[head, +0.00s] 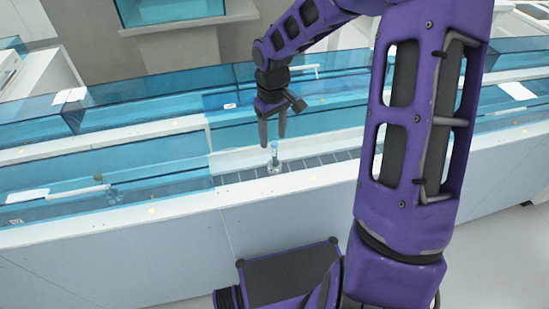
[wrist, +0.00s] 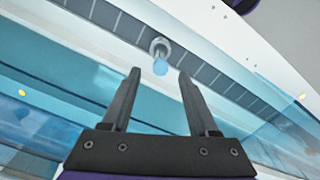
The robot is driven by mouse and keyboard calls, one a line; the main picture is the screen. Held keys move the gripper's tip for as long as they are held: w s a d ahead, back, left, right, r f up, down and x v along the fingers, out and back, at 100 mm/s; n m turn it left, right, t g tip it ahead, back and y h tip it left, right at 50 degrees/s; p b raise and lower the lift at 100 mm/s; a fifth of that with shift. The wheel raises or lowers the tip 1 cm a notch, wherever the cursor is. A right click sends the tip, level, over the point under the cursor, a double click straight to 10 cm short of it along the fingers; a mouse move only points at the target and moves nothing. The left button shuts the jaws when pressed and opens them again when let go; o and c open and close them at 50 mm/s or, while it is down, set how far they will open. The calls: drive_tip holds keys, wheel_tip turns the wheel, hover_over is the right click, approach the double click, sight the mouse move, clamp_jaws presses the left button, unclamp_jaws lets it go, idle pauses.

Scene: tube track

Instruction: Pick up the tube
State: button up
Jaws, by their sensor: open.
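The tube (head: 274,158) stands upright in a small holder on the dark segmented track, in the open gap between the blue glass covers. In the wrist view the tube's light blue cap (wrist: 160,67) shows from above, with a pale round holder (wrist: 160,47) around its base. My gripper (head: 272,142) points down above the track, near the tube and a little above it. It also shows in the wrist view (wrist: 158,75), open and empty, with the blue cap in the picture between and just beyond the two fingertips.
The dark track (head: 302,162) runs in a channel with a white front rim (head: 245,189). Blue transparent covers (head: 130,160) close the channel to the left, and more stand to the right and behind. A second tube-like item (head: 95,180) shows faintly under the left cover.

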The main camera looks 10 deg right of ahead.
sight(274, 151)
drive_tip(key=shift+s+d+f+b, duration=0.15)
drive_tip(key=shift+f+b, duration=0.25)
drive_tip(key=shift+f, duration=1.15)
drive_tip(key=shift+s+f+b, duration=0.15)
drive_tip(key=shift+f+b, duration=0.25)
drive_tip(key=shift+f, duration=1.1)
drive_tip(key=shift+c, duration=0.2)
clamp_jaws()
